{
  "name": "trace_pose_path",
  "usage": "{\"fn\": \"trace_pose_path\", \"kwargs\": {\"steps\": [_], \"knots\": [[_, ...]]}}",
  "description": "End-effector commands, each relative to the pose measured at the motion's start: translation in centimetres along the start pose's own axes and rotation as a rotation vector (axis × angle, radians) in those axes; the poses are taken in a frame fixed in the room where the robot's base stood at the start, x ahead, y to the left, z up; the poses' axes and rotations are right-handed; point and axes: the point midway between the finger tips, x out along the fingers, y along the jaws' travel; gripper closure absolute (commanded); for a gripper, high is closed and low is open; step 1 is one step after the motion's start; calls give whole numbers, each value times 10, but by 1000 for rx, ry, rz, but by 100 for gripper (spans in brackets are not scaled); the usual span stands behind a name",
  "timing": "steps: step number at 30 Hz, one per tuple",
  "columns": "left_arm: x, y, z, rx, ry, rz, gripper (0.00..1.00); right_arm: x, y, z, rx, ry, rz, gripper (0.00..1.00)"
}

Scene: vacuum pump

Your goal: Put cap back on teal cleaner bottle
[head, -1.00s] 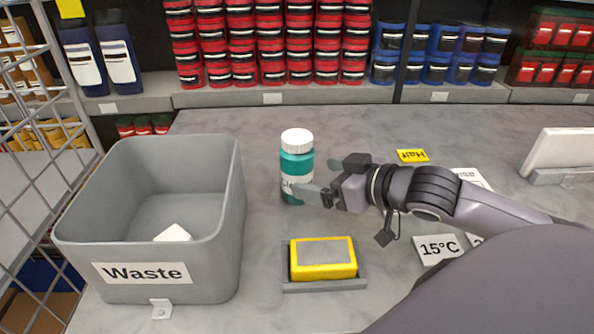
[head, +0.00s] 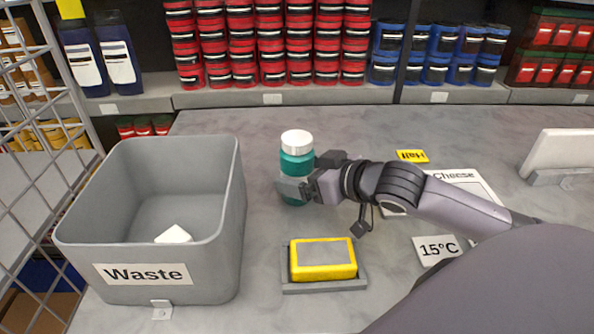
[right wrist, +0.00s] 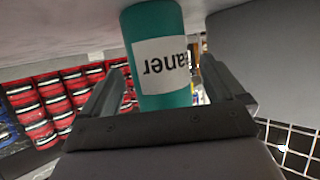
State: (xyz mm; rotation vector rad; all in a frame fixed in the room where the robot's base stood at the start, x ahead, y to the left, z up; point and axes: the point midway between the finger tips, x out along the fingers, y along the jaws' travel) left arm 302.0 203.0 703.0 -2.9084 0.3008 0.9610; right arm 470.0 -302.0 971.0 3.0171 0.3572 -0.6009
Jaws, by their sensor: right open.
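The teal cleaner bottle (head: 296,165) stands upright on the grey counter, right of the waste bin. A white cap (head: 297,141) sits on top of it; I cannot tell whether it is tightened. My right gripper (head: 285,187) is at the bottle's lower body, its near finger passing in front of the label. In the right wrist view the bottle (right wrist: 162,90) is upside down, with part of its label showing between the two open fingers (right wrist: 160,85). The fingers show a gap on either side of it. My left gripper is not in view.
A grey waste bin (head: 222,215) with a white item (head: 174,234) inside stands at the left. A yellow sponge-like block (head: 323,259) lies in a small tray (head: 325,286) in front. Cards, including a 15°C card (head: 437,248), lie at the right. Stocked shelves stand behind.

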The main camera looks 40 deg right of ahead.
Motion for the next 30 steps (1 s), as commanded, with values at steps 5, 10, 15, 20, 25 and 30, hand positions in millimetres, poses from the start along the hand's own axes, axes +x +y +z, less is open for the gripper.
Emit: {"fn": "trace_pose_path", "kwargs": {"steps": [5, 10, 15, 20, 25, 30], "knots": [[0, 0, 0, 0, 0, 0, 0, 6, 0, 0, -2, 0, -1, 4], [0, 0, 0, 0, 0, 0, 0, 6, 0, 0, -2, 0, -1, 4], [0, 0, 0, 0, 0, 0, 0, 6, 0, 0, -2, 0, -1, 4], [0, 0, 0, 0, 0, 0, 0, 6, 0, 0, -2, 0, -1, 57], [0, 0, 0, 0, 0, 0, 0, 6, 0, -1, -3, 4, -1, 73], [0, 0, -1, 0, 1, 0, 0, 5, 0, -3, -3, 4, -1, 73]]}}
